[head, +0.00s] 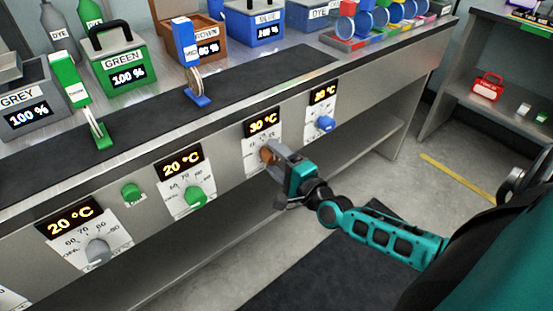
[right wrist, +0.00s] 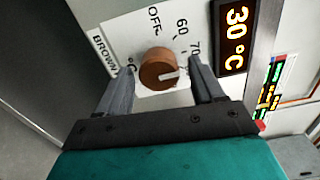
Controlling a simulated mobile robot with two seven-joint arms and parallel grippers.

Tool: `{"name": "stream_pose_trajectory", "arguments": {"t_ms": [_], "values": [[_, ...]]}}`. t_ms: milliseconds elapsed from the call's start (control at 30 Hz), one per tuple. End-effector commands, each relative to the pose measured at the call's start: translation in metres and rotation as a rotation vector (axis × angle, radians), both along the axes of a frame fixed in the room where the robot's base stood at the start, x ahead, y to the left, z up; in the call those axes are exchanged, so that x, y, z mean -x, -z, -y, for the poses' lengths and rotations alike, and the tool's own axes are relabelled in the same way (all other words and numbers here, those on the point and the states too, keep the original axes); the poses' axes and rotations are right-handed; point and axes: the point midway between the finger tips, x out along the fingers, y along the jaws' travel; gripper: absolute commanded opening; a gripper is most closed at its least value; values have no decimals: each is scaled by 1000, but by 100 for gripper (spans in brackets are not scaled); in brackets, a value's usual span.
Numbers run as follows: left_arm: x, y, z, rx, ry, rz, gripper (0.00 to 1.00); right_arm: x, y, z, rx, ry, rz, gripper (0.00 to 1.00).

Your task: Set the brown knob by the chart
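The brown knob (head: 266,155) sits on a white dial plate on the front of the counter, under a 30 °C display (head: 263,123). My right gripper (head: 276,154) is at this knob. In the right wrist view, the brown knob (right wrist: 158,69) lies between the two spread fingers, with a small gap on each side. Its pale pointer mark points right, near the 70 side of the scale; the exact number is hidden by a finger. A panel with green, yellow and red rows (right wrist: 270,95) shows at the right; I cannot tell if it is the chart. My left gripper is out of view.
The grey knob (head: 98,250), green knob (head: 195,196) and blue knob (head: 325,123) sit along the same front. A green button (head: 131,193) is between dials. Dye boxes, such as the green one (head: 122,66), stand on the counter above. The floor in front is open.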

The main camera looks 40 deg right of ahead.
Motion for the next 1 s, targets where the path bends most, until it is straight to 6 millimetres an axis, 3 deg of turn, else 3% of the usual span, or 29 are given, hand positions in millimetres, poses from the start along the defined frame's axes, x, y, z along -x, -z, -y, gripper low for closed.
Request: {"name": "stream_pose_trajectory", "arguments": {"t_ms": [367, 800, 1000], "values": [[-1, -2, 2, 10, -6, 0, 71, 8, 0, 1, 1, 0, -2, 69], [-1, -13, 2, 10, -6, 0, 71, 89, 0, 7, 2, -1, -5, 69], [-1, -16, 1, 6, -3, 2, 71, 117, 0, 9, 1, -1, -2, 69]]}}
